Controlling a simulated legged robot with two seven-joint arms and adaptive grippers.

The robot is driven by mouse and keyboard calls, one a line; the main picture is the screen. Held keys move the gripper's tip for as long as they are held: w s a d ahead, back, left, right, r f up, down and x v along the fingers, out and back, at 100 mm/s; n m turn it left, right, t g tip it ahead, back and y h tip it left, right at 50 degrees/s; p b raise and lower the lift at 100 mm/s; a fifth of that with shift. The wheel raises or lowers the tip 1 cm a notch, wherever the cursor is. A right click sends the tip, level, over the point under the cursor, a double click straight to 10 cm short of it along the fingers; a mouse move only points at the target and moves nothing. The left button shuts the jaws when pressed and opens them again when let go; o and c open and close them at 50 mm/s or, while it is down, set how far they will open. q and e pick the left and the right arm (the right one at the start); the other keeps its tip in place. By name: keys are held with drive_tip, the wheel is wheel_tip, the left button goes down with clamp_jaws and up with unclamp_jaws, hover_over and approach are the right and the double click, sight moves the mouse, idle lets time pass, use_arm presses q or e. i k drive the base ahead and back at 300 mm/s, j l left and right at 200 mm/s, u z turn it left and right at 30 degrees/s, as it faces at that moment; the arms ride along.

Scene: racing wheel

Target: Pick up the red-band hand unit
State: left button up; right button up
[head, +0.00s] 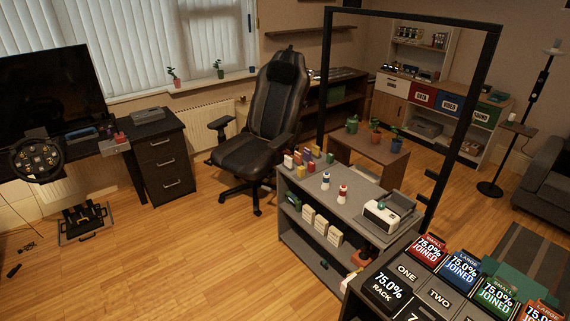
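Neither of my grippers shows in the head view.
The grey shelf unit (318,196) also bears a white printer-like device (382,216). A labelled dark rack (388,289) fills the bottom right. A black chair (268,110) and a racing-wheel desk (38,160) stand farther left. The wooden floor (190,260) is open at lower left.

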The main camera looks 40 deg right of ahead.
sight(341, 200)
drive_tip(key=i+z, duration=0.25)
drive_tip(key=i, duration=0.2)
drive_tip(key=i+j+z, duration=0.1)
drive_tip(key=i+z, duration=0.15)
drive_tip(key=i, duration=0.2)
drive_tip(key=i+j+z, duration=0.2)
drive_tip(key=i, duration=0.25)
